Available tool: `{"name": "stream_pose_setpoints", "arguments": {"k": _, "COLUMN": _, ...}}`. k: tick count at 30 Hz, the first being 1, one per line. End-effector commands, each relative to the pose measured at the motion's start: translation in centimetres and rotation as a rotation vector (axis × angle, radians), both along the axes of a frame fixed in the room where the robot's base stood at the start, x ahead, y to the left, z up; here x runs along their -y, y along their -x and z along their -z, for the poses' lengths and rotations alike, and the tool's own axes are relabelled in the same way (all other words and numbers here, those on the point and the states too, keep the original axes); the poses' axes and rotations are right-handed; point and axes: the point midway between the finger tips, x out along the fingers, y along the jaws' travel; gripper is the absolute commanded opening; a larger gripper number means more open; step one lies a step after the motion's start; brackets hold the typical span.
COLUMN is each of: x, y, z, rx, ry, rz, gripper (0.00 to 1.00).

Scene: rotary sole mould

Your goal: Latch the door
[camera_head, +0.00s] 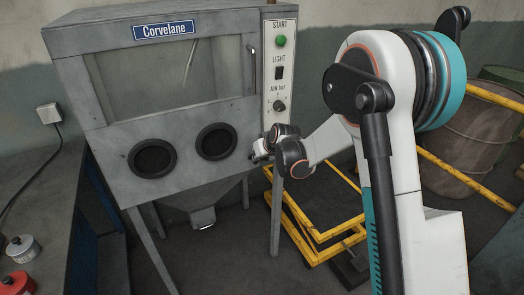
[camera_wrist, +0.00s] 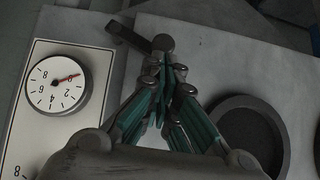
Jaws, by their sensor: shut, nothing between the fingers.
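The grey cabinet labelled Corvelane has a windowed front door (camera_head: 170,75) that looks flush with the front. A slim vertical handle (camera_head: 252,62) is at its right edge. My gripper (camera_head: 260,150) is low at the cabinet's right front corner, right of the glove ports. In the wrist view my gripper (camera_wrist: 165,68) has its teal fingers drawn together, with nothing seen between them. A dark lever (camera_wrist: 126,38) with a rounded metal end (camera_wrist: 163,43) lies just beyond the fingertips. I cannot tell whether they touch, and the fingers partly cover that area.
Two round glove ports (camera_head: 152,159) are in the cabinet front. A white control panel (camera_head: 279,75) is right of the door; its dial (camera_wrist: 57,85) shows upside down in the wrist view. Yellow rails (camera_head: 305,235) and a rusty barrel (camera_head: 460,150) stand right. A bench is left.

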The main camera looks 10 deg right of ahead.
Motion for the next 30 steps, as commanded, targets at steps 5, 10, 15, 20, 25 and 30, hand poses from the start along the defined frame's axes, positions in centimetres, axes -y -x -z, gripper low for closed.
{"name": "stream_pose_setpoints", "arguments": {"k": 5, "x": -1.2, "y": 0.4, "z": 1.1, "rx": 0.044, "ry": 0.135, "rz": -0.003, "gripper": 0.0}}
{"name": "stream_pose_setpoints", "arguments": {"k": 10, "x": -1.6, "y": 0.5, "z": 1.9, "rx": 0.073, "ry": 0.224, "rz": 0.0, "gripper": 0.0}}
{"name": "stream_pose_setpoints", "arguments": {"k": 15, "x": -1.8, "y": 0.6, "z": 2.4, "rx": 0.07, "ry": 0.219, "rz": 0.001, "gripper": 0.0}}
{"name": "stream_pose_setpoints", "arguments": {"k": 20, "x": -2.0, "y": 0.7, "z": 2.6, "rx": 0.07, "ry": 0.217, "rz": 0.001, "gripper": 0.0}}
{"name": "stream_pose_setpoints", "arguments": {"k": 25, "x": -2.1, "y": 0.7, "z": 2.7, "rx": 0.07, "ry": 0.217, "rz": 0.002, "gripper": 0.0}}
{"name": "stream_pose_setpoints", "arguments": {"k": 30, "x": -2.1, "y": 0.7, "z": 2.7, "rx": 0.07, "ry": 0.217, "rz": 0.002, "gripper": 0.0}}
